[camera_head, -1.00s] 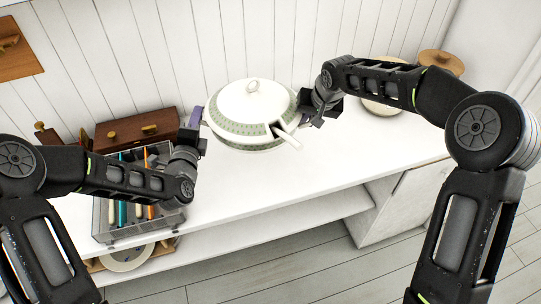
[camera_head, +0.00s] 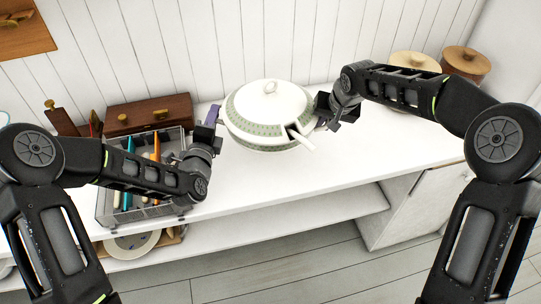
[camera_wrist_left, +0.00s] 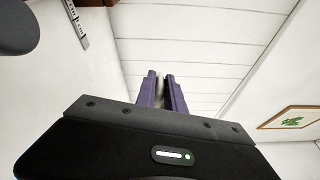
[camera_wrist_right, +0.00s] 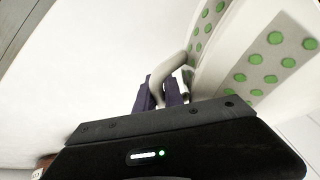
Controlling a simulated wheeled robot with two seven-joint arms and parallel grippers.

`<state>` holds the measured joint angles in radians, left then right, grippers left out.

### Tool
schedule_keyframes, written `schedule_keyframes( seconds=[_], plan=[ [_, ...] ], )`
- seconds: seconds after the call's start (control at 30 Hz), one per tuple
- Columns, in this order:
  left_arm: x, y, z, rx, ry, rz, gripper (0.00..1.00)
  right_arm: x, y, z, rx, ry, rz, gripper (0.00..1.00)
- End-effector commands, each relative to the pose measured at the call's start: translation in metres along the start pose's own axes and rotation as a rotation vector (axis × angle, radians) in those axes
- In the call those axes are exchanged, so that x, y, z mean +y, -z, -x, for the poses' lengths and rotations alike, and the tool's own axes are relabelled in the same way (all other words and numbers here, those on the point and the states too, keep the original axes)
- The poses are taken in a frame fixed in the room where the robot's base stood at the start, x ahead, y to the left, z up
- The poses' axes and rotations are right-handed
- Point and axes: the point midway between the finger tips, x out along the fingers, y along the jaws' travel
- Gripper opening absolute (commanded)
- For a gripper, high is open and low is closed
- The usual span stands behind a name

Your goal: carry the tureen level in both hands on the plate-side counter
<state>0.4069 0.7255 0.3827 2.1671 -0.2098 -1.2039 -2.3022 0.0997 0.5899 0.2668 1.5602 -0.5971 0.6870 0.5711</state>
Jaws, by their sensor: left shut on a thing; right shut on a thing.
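The white counter (camera_head: 350,155) is clear in front of the tureen. A brown wooden box (camera_head: 150,115) and a clear utensil tray (camera_head: 112,210) stand left. Wooden-lidded canisters (camera_head: 467,62) stand at the back right. Plates (camera_head: 132,244) lie on the shelf below.

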Motion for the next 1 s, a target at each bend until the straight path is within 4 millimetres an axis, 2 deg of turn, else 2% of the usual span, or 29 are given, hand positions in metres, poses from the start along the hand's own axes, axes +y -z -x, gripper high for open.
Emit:
schedule_keyframes(
  seconds=[0.1, 0.67, 1.0],
  plan=[
    [0.006, 0.001, -0.001, -0.003, 0.010, 0.001, 0.00, 0.001, -0.001, -0.007, 0.006, 0.002, 0.001, 0.00],
    [0.007, 0.001, -0.001, -0.003, 0.010, 0.001, 0.00, 0.001, -0.002, -0.008, 0.006, 0.002, 0.001, 0.00],
    [0.021, 0.004, -0.001, -0.003, 0.010, 0.001, 0.00, 0.004, -0.007, -0.021, 0.006, 0.002, 0.001, 0.00]
  ],
)
